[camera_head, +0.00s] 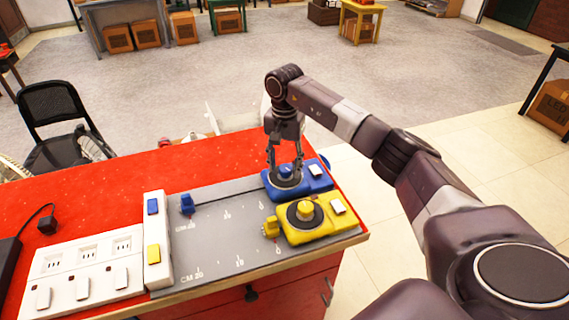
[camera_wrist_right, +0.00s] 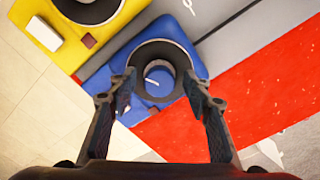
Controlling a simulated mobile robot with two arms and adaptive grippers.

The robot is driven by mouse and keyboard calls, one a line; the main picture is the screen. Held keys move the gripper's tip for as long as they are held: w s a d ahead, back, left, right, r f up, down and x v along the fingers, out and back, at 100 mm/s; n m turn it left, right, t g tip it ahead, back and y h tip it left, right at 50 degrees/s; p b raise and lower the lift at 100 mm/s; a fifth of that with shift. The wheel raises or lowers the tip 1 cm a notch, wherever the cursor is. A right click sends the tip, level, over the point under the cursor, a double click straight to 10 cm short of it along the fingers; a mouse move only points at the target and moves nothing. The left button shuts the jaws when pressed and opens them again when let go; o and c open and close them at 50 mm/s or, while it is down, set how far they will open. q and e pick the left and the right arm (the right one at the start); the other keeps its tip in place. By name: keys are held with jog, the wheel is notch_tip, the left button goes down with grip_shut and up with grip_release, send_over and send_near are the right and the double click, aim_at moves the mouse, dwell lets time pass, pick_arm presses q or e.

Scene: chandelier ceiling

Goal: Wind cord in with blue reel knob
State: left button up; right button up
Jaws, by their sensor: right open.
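The blue reel (camera_head: 316,181) sits at the back right of the grey board on the red table. Its round blue knob (camera_head: 285,171) stands on a dark disc; the knob also shows in the right wrist view (camera_wrist_right: 158,82). A dark cord (camera_head: 238,191) runs left from it to a small blue block (camera_head: 187,203) near the board's left end. My right gripper (camera_head: 285,172) is open, pointing down over the knob, with its fingers on either side. In the right wrist view its fingertips (camera_wrist_right: 160,88) stand apart; I cannot tell whether they touch the knob. My left gripper is not in view.
A yellow reel (camera_head: 325,228) with its own knob lies just in front of the blue one, with a yellow block (camera_head: 270,227) beside it. A white power strip (camera_head: 85,271) is at the left. A black chair (camera_head: 56,117) stands behind the table.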

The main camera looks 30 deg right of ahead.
jog(key=shift+c, duration=0.2)
jog(key=c, duration=1.1)
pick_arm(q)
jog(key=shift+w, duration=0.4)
